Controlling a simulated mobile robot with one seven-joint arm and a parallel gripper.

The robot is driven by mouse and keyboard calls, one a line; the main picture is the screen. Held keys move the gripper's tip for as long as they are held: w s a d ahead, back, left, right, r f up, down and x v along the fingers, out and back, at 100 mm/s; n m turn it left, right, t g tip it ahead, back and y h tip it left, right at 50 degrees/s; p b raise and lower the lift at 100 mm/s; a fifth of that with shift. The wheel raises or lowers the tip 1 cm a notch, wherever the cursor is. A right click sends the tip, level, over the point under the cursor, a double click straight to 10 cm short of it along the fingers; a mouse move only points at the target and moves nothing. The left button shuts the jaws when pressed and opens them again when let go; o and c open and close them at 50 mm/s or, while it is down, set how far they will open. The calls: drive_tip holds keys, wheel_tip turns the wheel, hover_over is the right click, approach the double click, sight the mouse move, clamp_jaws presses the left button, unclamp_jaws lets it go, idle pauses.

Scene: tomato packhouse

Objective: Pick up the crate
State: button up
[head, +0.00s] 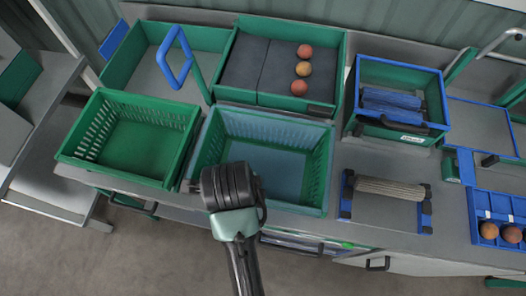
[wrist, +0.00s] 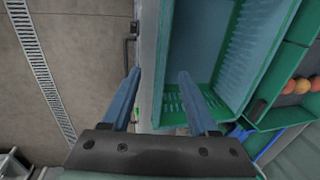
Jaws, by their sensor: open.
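Two slatted green crates stand side by side on the bench in the head view. The left crate (head: 180,118) is empty. The middle crate (head: 322,160) looks pale blue inside and seems empty. My gripper (wrist: 159,73) is open, its two blue fingers apart with nothing held. In the wrist view, the middle crate (wrist: 245,88) lies below, its near long wall between the fingers. One finger is on the outer side by the bench edge; the other overlaps the crate's inside. I cannot tell their height over the rim. In the head view my arm hides part of the crate's near wall.
Behind are a green tray (head: 334,42) with several round fruits and another green tray (head: 131,52). To the right are a blue-rimmed green box (head: 404,70), a roller (head: 389,189) and a blue fruit tray (head: 481,207). Open floor (wrist: 75,55) lies before the bench.

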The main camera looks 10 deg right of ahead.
drive_tip(key=shift+p+x, duration=0.95)
drive_tip(key=shift+x, duration=4.35)
drive_tip(key=shift+w+d, duration=0.1)
drive_tip(key=shift+w, duration=0.05)
drive_tip(key=shift+r, duration=0.1)
drive_tip(key=c, duration=0.9)
clamp_jaws()
drive_tip(key=shift+w, duration=0.15)
